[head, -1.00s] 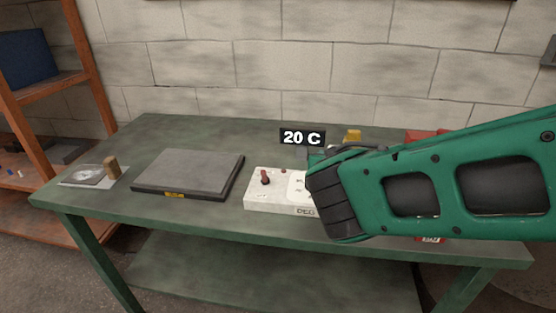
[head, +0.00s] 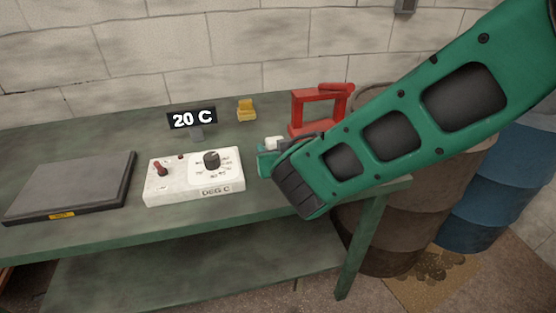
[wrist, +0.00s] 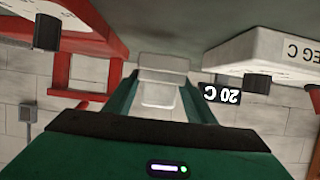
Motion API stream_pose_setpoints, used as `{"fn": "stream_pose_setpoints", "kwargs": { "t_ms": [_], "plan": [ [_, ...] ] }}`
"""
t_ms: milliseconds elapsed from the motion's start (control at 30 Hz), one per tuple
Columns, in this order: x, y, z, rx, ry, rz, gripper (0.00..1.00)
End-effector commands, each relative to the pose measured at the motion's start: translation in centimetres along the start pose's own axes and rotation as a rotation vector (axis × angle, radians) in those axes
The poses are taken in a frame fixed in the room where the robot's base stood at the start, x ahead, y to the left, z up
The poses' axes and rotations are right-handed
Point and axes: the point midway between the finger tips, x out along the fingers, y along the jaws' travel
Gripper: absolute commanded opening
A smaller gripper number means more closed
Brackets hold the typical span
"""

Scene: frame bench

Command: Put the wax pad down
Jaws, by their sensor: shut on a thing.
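My gripper (head: 268,158) is over the right part of the green bench, just right of the white control box. It is shut on a small pale block, the wax pad (head: 274,142), only partly visible in the head view. In the wrist view the pad (wrist: 160,66) sits between the two green fingers of my gripper (wrist: 160,95). The wrist picture is upside down. I cannot tell whether the pad touches the bench; my arm hides the surface under it.
The white control box (head: 193,192) has a knob and a red lever. A "20 C" display (head: 192,119) and a yellow object (head: 246,110) stand behind. A red frame (head: 297,112) is at right. A dark plate (head: 70,188) lies left. Barrels stand beyond the bench (head: 120,238).

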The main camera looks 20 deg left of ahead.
Motion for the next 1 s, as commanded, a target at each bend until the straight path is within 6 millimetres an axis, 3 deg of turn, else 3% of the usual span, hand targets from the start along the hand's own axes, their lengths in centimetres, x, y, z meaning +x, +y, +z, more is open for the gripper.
{"fn": "stream_pose_setpoints", "kwargs": {
  "t_ms": [333, 733, 767, 800, 1000],
  "plan": [
    [1.4, 0.1, 3.5, -0.002, -0.003, 0.001, 0.27],
    [1.6, 0.1, 3.9, 0.001, 0.000, 0.001, 0.27],
    [1.6, 0.1, 3.9, 0.001, 0.000, 0.001, 0.57],
    [1.6, 0.1, 3.9, 0.001, 0.000, 0.001, 0.67],
    [1.6, 0.2, 3.9, 0.001, 0.000, 0.002, 0.69]
  ]
}}
